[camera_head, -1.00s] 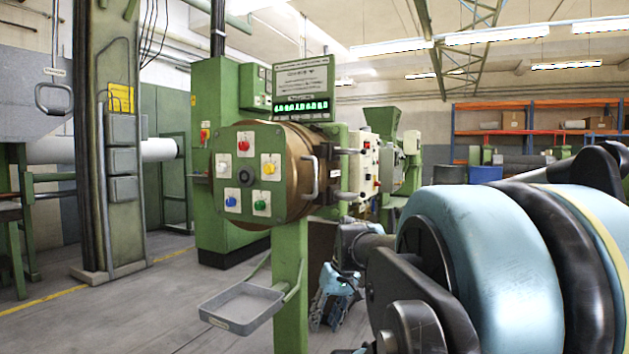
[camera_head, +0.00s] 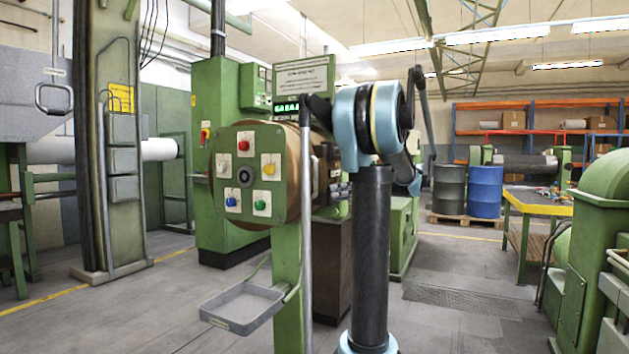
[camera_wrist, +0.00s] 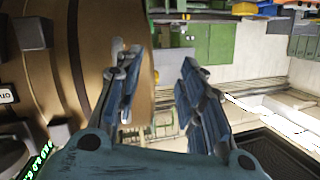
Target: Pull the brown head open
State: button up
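The brown head (camera_head: 292,165) is a round brown drum behind a green front plate (camera_head: 247,213) with coloured buttons, on a green post. My arm covers its right side in the head view, and the handle there is hidden. In the wrist view the brown head (camera_wrist: 100,40) fills the left side, with a dark knob-like part (camera_wrist: 33,34) on it. My gripper (camera_wrist: 158,90) is open, with an empty gap between its two fingers. Its left finger overlaps the head's edge; I cannot tell whether it touches. My gripper is hidden in the head view.
A grey tray (camera_head: 243,307) hangs low in front of the post. Blue and dark drums (camera_head: 485,192) stand on a pallet behind. A yellow-edged workbench (camera_head: 540,207) and green machine (camera_head: 590,250) stand at right. Grey floor is free between my arm and the bench.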

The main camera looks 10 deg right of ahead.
jog(key=w+d+r+n+t+y, duration=0.25)
jog(key=w+d+r, duration=0.2)
jog(key=d, duration=0.35)
send_over(316, 190)
jog(key=w, duration=0.1)
jog(key=shift+w+r+g, duration=0.1)
jog(key=shift+w+g, duration=0.05)
jog(key=shift+g, duration=0.2)
grip_shut()
